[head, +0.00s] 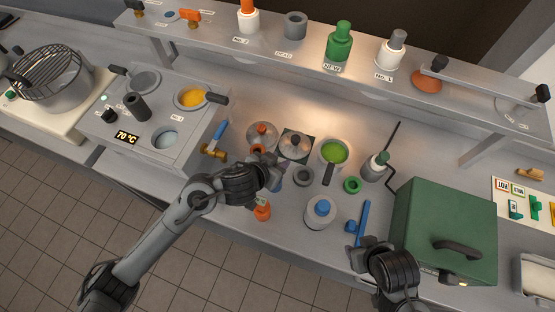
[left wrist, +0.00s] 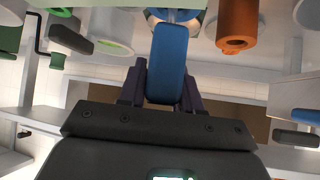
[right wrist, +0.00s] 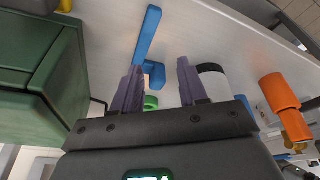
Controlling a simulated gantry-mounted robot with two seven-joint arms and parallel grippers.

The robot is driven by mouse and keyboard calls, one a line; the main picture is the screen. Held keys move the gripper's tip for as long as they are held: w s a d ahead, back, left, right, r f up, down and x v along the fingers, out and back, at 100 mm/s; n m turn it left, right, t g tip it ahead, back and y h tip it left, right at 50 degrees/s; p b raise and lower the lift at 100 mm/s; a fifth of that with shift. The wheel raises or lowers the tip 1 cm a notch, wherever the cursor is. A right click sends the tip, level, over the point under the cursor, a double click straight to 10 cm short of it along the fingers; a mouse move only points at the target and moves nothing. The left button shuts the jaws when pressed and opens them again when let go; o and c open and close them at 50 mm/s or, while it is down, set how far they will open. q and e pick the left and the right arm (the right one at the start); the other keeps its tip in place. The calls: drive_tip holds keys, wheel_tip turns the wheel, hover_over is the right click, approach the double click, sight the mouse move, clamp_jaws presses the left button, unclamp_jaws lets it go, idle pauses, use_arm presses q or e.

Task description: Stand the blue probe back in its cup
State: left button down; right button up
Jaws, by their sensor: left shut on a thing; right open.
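My left gripper (head: 274,180) is low over the middle of the counter. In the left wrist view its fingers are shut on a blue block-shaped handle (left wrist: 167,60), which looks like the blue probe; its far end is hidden. A round grey open-topped piece (head: 303,176) sits just right of this gripper. A white round container (head: 320,213) with a blue top stands to the lower right. I cannot tell which is the probe's cup. My right gripper (right wrist: 158,85) is open and empty, beside a blue L-shaped piece (head: 362,222) on the counter, also seen in the right wrist view (right wrist: 149,35).
A green box (head: 445,225) stands on the right. A shelf (head: 270,42) with several containers runs along the back.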

drive_tip(key=shift+r, duration=0.1)
use_arm(q)
drive_tip(key=shift+r+p, duration=0.45)
drive_tip(key=shift+p, duration=0.2)
drive_tip(key=shift+r+p, duration=1.35)
drive_tip(key=shift+p, duration=0.3)
drive_tip(key=shift+r+p, duration=1.2)
drive_tip(key=shift+p, duration=0.15)
use_arm(e)
wheel_tip(320, 180, up, 7)
drive_tip(key=shift+d, duration=0.15)
drive_tip(key=shift+r, duration=0.2)
use_arm(q)
drive_tip(key=shift+p, duration=0.35)
use_arm(e)
drive_tip(key=shift+r, duration=0.15)
use_arm(q)
drive_tip(key=shift+p, duration=0.45)
use_arm(e)
drive_tip(key=shift+r, duration=0.5)
use_arm(q)
drive_tip(key=shift+f, duration=0.15)
use_arm(e)
drive_tip(key=shift+f, duration=0.15)
